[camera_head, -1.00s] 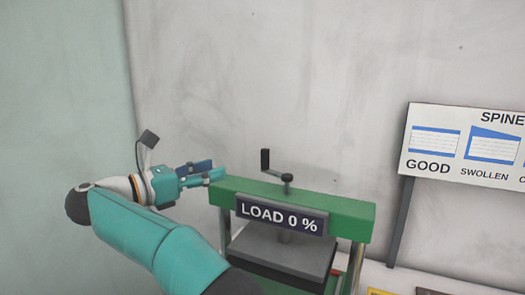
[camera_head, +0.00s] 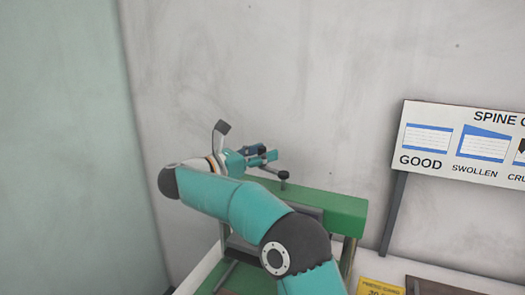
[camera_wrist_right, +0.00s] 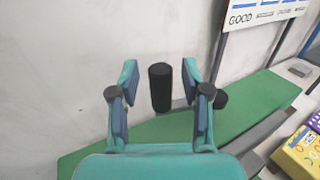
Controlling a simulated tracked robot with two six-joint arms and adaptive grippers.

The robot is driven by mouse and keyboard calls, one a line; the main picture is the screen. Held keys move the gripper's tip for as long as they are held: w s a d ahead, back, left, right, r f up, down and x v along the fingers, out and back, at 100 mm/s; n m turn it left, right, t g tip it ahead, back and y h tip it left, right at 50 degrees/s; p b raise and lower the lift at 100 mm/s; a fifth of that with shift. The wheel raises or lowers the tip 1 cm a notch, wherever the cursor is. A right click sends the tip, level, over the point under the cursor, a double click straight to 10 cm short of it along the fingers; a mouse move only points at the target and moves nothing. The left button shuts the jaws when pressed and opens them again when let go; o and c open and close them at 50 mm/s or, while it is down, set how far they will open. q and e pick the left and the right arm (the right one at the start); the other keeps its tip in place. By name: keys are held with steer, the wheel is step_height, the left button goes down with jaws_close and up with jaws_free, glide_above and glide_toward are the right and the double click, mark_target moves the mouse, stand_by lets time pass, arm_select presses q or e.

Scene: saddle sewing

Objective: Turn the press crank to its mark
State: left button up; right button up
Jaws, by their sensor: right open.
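The press (camera_head: 335,208) has a green top beam, which also shows in the right wrist view (camera_wrist_right: 165,128). The crank's black upright handle (camera_wrist_right: 160,87) stands between the two fingers of my right gripper in the right wrist view, with a gap on each side. My right gripper (camera_wrist_right: 158,92) is open around the handle. In the head view the right gripper (camera_head: 268,156) is at the crank, and its fingers hide most of the handle; the crank's hub (camera_head: 284,178) shows just below. My arm covers the load sign and much of the press. My left gripper is not in view.
A spine chart board (camera_head: 465,143) stands on a dark post at the right. A plain wall (camera_head: 300,70) is behind the press.

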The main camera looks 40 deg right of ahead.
jaws_close()
stand_by(0.3)
